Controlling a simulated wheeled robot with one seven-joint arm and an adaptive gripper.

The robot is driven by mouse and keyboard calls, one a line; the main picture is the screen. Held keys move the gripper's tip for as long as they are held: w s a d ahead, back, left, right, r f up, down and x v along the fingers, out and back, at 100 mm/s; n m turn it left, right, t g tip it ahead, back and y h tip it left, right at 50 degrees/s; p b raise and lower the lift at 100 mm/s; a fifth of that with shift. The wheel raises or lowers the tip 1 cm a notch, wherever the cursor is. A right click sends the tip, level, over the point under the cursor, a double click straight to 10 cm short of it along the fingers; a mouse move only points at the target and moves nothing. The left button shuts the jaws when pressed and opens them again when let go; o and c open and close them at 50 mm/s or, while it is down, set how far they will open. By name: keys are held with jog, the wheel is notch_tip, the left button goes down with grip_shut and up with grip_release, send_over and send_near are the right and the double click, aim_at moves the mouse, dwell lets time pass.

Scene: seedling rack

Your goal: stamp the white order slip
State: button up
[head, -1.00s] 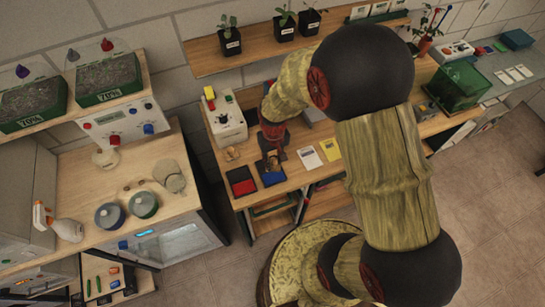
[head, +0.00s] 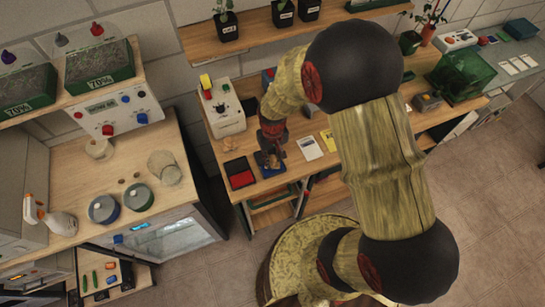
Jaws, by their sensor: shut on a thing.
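The white order slip (head: 309,148) lies flat on the wooden bench, just right of my gripper. A yellow slip (head: 329,141) lies to its right, partly behind my arm. My gripper (head: 271,155) points down over the blue ink pad (head: 262,158) and hides much of it. It is shut on a small tan thing (head: 274,162), seemingly a stamp. I cannot tell whether this touches the pad. A red ink pad (head: 240,179) lies open to the left of the blue one.
A beige device (head: 222,108) stands behind the pads. A shelf with potted seedlings (head: 227,27) is above the bench. A green bin (head: 463,77) stands to the right. My arm hides part of the bench right of the yellow slip.

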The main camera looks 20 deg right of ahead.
jog(key=shift+f+b, duration=0.35)
jog(key=shift+f, duration=0.25)
dwell(1.7)
jog(key=shift+r+p, duration=2.45)
jog(key=shift+r, duration=1.1)
jog(key=shift+r, duration=0.15)
